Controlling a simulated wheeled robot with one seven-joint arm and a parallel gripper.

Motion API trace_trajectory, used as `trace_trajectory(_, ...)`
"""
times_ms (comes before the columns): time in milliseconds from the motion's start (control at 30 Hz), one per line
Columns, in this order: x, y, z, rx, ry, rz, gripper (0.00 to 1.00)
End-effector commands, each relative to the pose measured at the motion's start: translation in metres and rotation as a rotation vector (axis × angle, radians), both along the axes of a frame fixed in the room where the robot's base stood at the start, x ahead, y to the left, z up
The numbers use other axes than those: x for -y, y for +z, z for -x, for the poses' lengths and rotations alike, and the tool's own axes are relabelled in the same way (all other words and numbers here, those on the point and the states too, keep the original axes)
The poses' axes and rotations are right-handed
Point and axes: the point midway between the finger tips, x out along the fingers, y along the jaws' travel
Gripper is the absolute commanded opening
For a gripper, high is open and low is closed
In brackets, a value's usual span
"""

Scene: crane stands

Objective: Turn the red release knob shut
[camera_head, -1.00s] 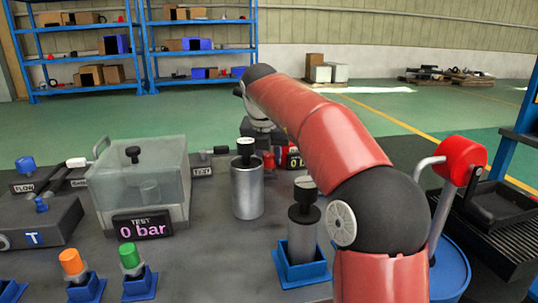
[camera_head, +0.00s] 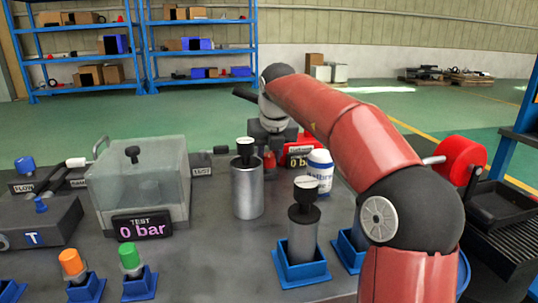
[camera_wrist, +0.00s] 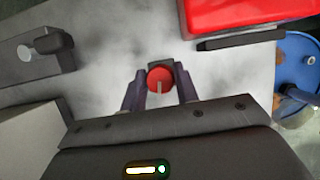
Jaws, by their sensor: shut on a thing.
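The red release knob (camera_wrist: 160,77) is round with a pale bar mark across its lower half. It sits on a small dark block on the grey bench top in the wrist view. My gripper (camera_wrist: 160,86) has one finger on each side of the knob and is shut on it. In the head view the red knob (camera_head: 269,161) shows small below my wrist, near the back of the bench. The fingers are hard to make out there.
A red gauge box (camera_head: 301,150) reading "0 bar" stands just right of the knob. A white bottle (camera_head: 319,172), a metal cylinder (camera_head: 248,192) and a dark-capped cylinder (camera_head: 302,232) stand nearer. A clear test box (camera_head: 140,185) is at left.

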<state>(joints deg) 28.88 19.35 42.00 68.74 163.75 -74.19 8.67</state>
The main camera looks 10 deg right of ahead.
Motion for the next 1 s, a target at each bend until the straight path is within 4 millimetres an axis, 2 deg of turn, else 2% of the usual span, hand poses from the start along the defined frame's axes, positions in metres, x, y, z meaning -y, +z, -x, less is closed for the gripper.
trace_trajectory(400,0.001,0.0001,-0.0004,0.001,0.188,-0.001,0.07)
trace_trajectory(933,0.0005,0.0003,-0.0002,0.0,0.212,0.0,0.07)
trace_trajectory(967,0.0005,0.0003,-0.0002,0.0,0.212,0.0,0.34)
trace_trajectory(1000,0.0005,0.0003,-0.0002,0.0,0.212,0.0,0.39)
